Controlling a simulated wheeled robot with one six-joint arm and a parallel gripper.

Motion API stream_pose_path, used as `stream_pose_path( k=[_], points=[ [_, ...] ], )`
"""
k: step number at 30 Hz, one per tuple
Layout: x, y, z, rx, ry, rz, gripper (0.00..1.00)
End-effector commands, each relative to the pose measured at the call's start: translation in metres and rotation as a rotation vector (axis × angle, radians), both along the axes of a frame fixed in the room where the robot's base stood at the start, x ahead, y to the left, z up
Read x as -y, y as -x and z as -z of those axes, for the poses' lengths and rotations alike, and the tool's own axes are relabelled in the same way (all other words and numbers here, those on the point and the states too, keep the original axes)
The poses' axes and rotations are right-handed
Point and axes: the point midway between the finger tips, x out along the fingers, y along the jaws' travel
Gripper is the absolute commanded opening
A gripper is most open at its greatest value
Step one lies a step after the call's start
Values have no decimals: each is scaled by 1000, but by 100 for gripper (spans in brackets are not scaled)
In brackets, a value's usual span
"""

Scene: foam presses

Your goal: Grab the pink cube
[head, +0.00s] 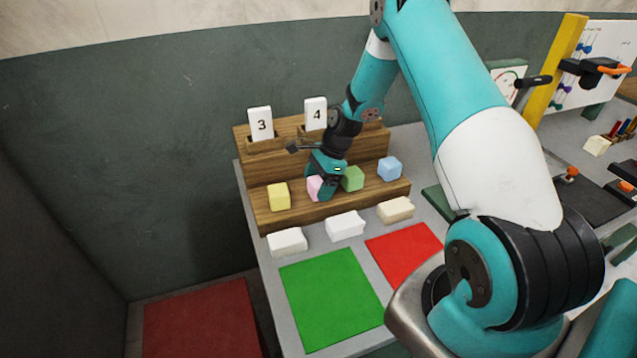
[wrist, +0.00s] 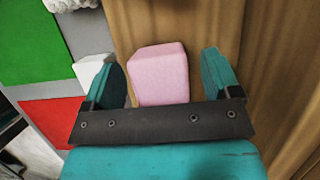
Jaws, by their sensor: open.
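The pink cube (head: 314,188) sits on the lower step of the wooden stand (head: 287,211), between a yellow cube (head: 279,197) and a green cube (head: 353,179). In the head view my gripper covers part of it. In the wrist view the pink cube (wrist: 162,73) lies between the two fingers of my gripper (wrist: 168,78).
A blue cube (head: 389,168) stands at the right end of the step. Number cards 3 (head: 261,123) and 4 (head: 315,113) stand on the upper step. White blocks (head: 345,225) lie in front, before a green mat (head: 331,298) and a red mat (head: 404,252).

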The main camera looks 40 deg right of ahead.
Motion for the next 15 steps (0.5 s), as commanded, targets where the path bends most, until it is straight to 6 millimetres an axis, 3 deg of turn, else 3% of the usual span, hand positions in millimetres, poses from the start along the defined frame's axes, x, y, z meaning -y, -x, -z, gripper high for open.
stream_pose_path(
  k=[4, 11, 15],
  points=[
    [-5, -1, 11, -1, 0, 0, 83],
    [-5, -1, 13, 1, 0, 0, 83],
    [-5, -1, 13, 1, 0, 0, 51]
  ],
)
